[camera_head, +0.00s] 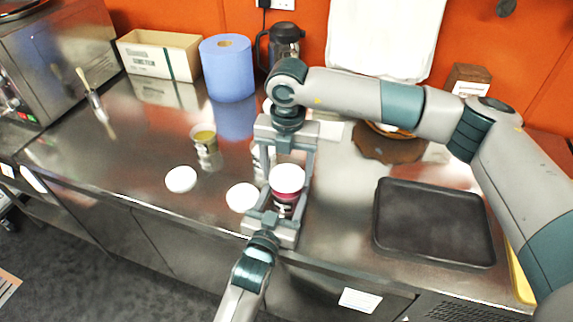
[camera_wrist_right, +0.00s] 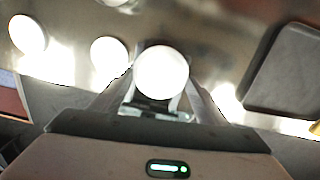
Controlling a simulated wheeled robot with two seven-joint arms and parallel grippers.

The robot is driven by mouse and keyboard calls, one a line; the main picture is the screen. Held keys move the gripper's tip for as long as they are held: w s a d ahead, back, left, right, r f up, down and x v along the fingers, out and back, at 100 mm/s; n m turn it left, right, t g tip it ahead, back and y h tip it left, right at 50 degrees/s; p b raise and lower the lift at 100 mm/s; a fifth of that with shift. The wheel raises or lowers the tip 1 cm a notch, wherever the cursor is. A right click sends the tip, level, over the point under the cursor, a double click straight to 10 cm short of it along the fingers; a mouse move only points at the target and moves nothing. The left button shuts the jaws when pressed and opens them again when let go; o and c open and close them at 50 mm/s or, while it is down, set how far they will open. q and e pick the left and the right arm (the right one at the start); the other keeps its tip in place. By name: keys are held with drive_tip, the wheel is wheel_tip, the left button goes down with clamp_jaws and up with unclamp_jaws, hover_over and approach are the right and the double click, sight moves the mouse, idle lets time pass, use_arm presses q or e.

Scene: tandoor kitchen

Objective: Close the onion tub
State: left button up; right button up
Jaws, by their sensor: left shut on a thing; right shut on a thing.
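The onion tub (camera_head: 285,203), reddish with a pale label, stands near the counter's front edge. A round white lid (camera_head: 287,178) is on its top; whether it is fully seated I cannot tell. My right gripper (camera_head: 287,166) reaches in from the far side, shut on the lid with a finger on each side. My left gripper (camera_head: 278,210) comes from the near side, shut on the tub below the lid. In the right wrist view the lid (camera_wrist_right: 161,72) lies between two fingers and hides most of the tub.
Two loose white lids (camera_head: 181,179) (camera_head: 242,198) lie left of the tub. An open tub with yellow contents (camera_head: 204,140) stands behind them. A black tray (camera_head: 434,222) lies right. A blue paper roll (camera_head: 228,68) and a carton (camera_head: 159,55) stand at the back.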

sight(287, 179)
drive_tip(key=shift+f, duration=0.2)
idle(0.6)
drive_tip(key=shift+f, duration=0.8)
drive_tip(key=shift+f, duration=0.6)
idle(0.4)
use_arm(q)
drive_tip(key=shift+s, duration=0.1)
use_arm(e)
drive_tip(key=shift+s+f, duration=0.1)
drive_tip(key=shift+f, duration=0.2)
idle(0.4)
